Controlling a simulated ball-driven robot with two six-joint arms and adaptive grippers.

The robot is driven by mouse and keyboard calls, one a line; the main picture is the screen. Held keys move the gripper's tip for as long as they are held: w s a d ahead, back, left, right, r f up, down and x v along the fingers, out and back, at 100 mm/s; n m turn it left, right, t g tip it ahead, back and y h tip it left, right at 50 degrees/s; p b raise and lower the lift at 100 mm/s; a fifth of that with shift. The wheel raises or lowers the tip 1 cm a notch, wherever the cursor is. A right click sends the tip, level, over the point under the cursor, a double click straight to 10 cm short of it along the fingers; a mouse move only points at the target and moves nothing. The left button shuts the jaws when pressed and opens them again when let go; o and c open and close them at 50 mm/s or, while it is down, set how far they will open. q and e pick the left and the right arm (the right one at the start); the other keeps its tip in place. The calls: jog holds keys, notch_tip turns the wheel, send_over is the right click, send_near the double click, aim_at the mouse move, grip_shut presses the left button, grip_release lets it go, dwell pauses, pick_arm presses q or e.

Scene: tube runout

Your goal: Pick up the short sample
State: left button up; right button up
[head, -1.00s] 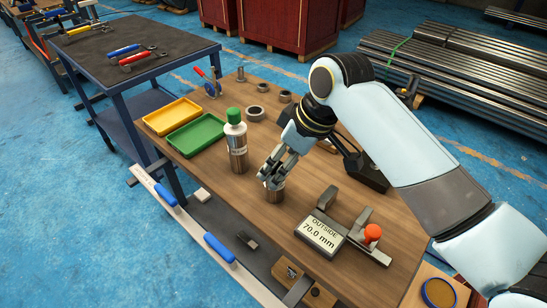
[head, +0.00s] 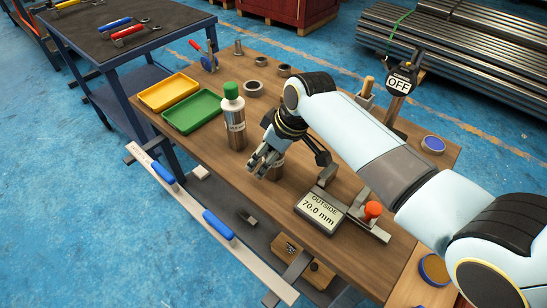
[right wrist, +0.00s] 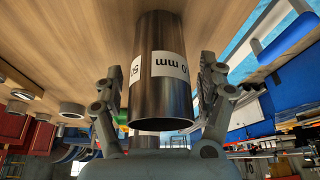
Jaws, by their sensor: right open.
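My right gripper (head: 262,170) is low at the tube. In the right wrist view its open fingers (right wrist: 163,100) stand on either side of the tube, with a visible gap on the right; contact on the left is unclear. My left gripper is out of view.
Green (head: 193,129) and yellow (head: 169,102) trays lie left. Several metal rings (head: 253,89) are behind.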

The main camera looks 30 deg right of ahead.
jog(key=shift+f, duration=0.25)
jog(key=c, duration=1.4)
jog(key=shift+r, duration=0.15)
jog(key=shift+c, duration=0.2)
